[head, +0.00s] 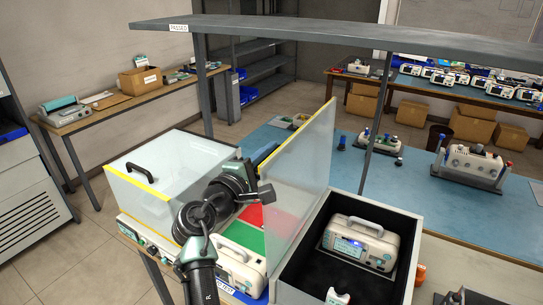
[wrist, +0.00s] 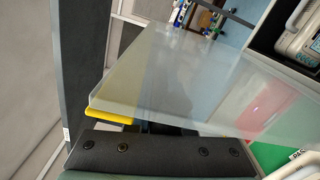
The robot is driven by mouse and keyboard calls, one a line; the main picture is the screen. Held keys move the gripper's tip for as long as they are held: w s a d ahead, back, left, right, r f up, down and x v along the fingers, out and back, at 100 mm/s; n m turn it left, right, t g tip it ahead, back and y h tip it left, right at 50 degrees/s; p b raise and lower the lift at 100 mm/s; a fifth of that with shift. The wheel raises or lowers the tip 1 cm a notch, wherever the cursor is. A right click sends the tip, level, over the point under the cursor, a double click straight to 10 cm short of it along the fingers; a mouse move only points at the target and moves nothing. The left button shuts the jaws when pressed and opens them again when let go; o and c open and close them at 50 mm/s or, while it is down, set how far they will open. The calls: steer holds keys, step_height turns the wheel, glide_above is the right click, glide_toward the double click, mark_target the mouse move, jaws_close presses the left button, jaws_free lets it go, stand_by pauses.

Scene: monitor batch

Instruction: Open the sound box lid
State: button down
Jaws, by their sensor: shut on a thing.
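The dark-lined sound box (head: 407,252) stands at the lower right in the head view, with its top uncovered. A white monitor (head: 360,242) with a handle sits inside. The translucent lid (head: 303,165), with yellow edging, stands nearly upright at the box's left side. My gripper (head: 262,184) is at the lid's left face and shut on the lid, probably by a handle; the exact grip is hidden. In the wrist view the lid (wrist: 185,85) stretches away from my dark gripper (wrist: 155,130), with a yellow strip at its near corner.
A second translucent box (head: 168,165) with a black handle stands left of my arm. Between them are green and red mats and another white monitor (head: 238,268). A grey shelf (head: 370,35) spans overhead on thin posts. The blue table (head: 400,180) behind holds several devices.

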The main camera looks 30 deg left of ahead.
steer(key=shift+a+r, duration=0.1)
steer(key=shift+r, duration=0.05)
steer(key=c, duration=0.8)
jaws_free()
steer(key=shift+s, duration=0.1)
steer(key=s+b, duration=0.3)
steer(key=s, duration=0.9)
steer(key=shift+s, duration=0.35)
